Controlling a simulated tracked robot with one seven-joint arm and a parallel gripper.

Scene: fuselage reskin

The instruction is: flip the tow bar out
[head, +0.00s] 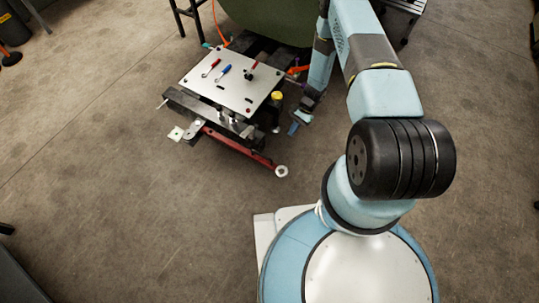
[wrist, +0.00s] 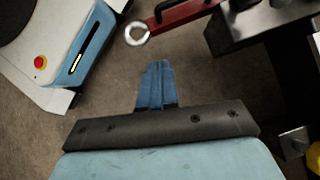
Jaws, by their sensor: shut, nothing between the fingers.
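The red tow bar (head: 240,149) lies low along the near side of a small cart with a metal plate top (head: 228,80). Its pale ring end (head: 281,171) sticks out at the lower right. In the wrist view the red bar (wrist: 187,14) and ring (wrist: 137,34) show at the top, beyond my fingertips and apart from them. My gripper (head: 294,128) is to the right of the cart, a little beyond the ring in the head view. Its blue fingers (wrist: 156,68) are together and empty. The bar's left end is partly hidden by the cart's parts.
Small red and blue tools (head: 223,72) lie on the plate. A yellow-capped part (head: 277,96) stands at the cart's right edge, near my arm. A large green body (head: 270,18) stands behind. The floor in front and to the left is clear.

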